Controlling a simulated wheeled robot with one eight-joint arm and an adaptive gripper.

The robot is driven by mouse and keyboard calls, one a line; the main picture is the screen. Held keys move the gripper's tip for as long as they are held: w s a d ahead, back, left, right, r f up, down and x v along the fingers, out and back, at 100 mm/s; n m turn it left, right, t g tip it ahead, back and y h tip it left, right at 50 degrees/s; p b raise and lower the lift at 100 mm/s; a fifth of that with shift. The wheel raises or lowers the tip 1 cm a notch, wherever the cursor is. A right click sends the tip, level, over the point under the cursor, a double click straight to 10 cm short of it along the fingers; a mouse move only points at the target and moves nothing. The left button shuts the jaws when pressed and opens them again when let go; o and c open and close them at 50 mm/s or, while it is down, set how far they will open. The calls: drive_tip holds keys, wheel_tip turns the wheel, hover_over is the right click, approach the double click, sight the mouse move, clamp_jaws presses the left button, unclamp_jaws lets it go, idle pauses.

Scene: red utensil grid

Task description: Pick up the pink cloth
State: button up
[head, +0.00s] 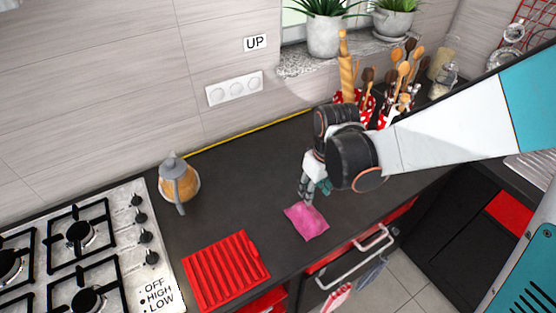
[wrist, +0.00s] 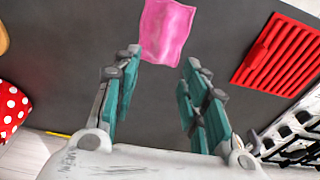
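The pink cloth (head: 307,221) lies flat on the dark counter near its front edge. In the wrist view the cloth (wrist: 167,30) shows at the top, just beyond and between the fingertips. My gripper (head: 309,192) hangs over the counter just behind the cloth in the head view. In the wrist view my gripper (wrist: 160,58) has its two teal fingers spread apart, with only dark counter between them.
A red ribbed utensil grid (head: 226,271) lies left of the cloth, beside the gas stove (head: 85,250). A jar-like pot (head: 179,181) stands at the back left. Utensils in red dotted holders (head: 368,103) stand at the back right. The counter (head: 250,190) between is clear.

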sight(308, 212)
drive_tip(key=f+b, duration=0.3)
drive_tip(key=f, duration=0.1)
drive_tip(key=f+b, duration=0.3)
drive_tip(key=f, duration=0.2)
drive_tip(key=w+a+f+b, duration=0.1)
drive_tip(key=f+b, duration=0.2)
drive_tip(key=f, duration=0.1)
drive_tip(key=shift+f+b, duration=0.3)
drive_tip(key=shift+f, duration=0.05)
drive_tip(key=shift+f, duration=0.1)
clamp_jaws()
